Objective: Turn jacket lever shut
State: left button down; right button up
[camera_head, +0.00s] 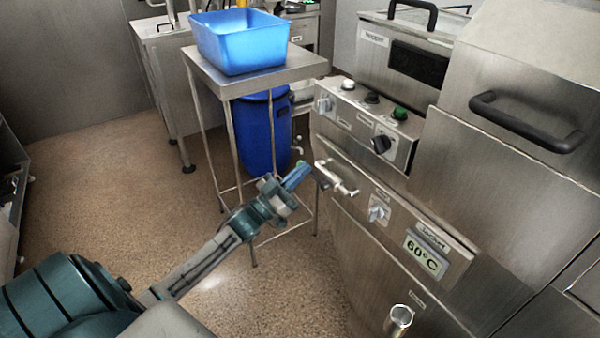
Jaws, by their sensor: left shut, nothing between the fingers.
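My left gripper (297,175) is shut with nothing between its blue fingers. It points up and right, in front of the steel machine, just left of a silver lever handle (337,178) on the machine's front. A small gap seems to lie between fingertips and lever, but depth is hard to judge. A small silver turn handle (378,211) sits lower right on a panel, beside a display (426,255) reading 60°C. The label above the display is too small to read surely, so I cannot tell which handle is the jacket lever. My right gripper is out of view.
Above the lever is a control panel (405,150) with several knobs and a green button. A steel side table (265,80) holds a blue tub (240,45), with a blue drum (262,135) beneath. A pipe outlet (398,318) sticks out low right. The floor at left is clear.

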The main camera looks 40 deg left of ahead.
pick_arm(q)
jog(key=shift+f+n, duration=0.1)
jog(key=shift+n, duration=0.4)
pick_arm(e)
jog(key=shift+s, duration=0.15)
pick_arm(q)
jog(key=shift+f+n+y+p, duration=0.2)
jog(key=shift+n+y+p, duration=0.15)
jog(key=shift+y, duration=0.25)
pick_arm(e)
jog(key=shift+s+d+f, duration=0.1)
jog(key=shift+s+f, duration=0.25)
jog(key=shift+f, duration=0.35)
